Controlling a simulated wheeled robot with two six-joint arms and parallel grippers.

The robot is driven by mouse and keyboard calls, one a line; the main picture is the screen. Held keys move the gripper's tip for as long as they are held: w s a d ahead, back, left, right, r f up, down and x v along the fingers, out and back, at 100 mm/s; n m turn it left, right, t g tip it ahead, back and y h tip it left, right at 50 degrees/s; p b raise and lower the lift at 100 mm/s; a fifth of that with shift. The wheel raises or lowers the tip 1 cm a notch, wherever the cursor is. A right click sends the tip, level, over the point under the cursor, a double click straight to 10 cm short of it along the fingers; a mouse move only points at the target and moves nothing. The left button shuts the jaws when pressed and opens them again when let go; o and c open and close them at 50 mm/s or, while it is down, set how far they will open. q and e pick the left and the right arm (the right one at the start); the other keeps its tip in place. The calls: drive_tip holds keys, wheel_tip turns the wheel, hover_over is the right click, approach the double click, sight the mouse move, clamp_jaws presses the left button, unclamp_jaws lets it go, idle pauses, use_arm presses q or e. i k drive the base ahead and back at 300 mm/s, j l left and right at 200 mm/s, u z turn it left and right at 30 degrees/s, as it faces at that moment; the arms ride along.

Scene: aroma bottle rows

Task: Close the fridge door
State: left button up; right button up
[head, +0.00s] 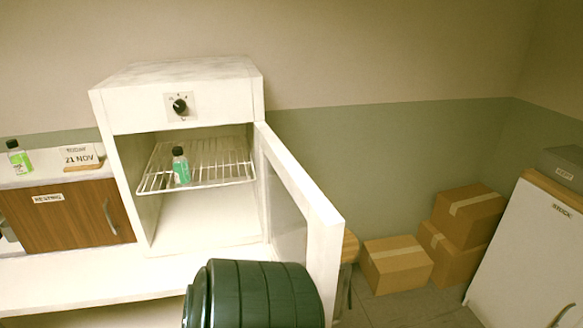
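The small white fridge (180,113) stands on the white counter, left of the picture's middle. Its door (322,232) is hinged on the right side and stands wide open, swung out toward me. Inside, a small bottle (181,168) with green contents and a black cap stands upright on the wire shelf (226,175). The space below the shelf looks empty. Neither of my grippers is in view. The door's lower end and part of the counter front at the bottom centre are hidden.
Left of the fridge are a wooden cabinet (66,217), a green bottle (19,158) and a date sign (79,156). A dial (180,106) is on the fridge front. Several cardboard boxes (397,265) sit on the floor at right, near a white "STOCK" unit (527,250).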

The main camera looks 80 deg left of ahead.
sight(281, 242)
drive_tip(key=i+u, duration=0.15)
drive_tip(key=u, duration=0.25)
drive_tip(key=i+u, duration=0.15)
drive_tip(key=u, duration=0.25)
drive_tip(key=i+l+u, duration=0.1)
drive_tip(key=u, duration=0.35)
drive_tip(key=i+l+u, duration=0.1)
drive_tip(key=u, duration=0.3)
drive_tip(key=i+l+u, duration=0.15)
drive_tip(key=u, duration=0.25)
drive_tip(key=i+l+u, duration=0.1)
drive_tip(key=u, duration=0.35)
drive_tip(key=i+l+u, duration=0.2)
drive_tip(key=u, duration=0.3)
drive_tip(key=i+l+u, duration=0.25)
drive_tip(key=u, duration=0.2)
drive_tip(key=i+l+u, duration=0.1)
drive_tip(key=l+u, duration=0.2)
drive_tip(key=u, duration=0.2)
drive_tip(key=k+l+u, duration=0.1)
drive_tip(key=k+l, duration=0.15)
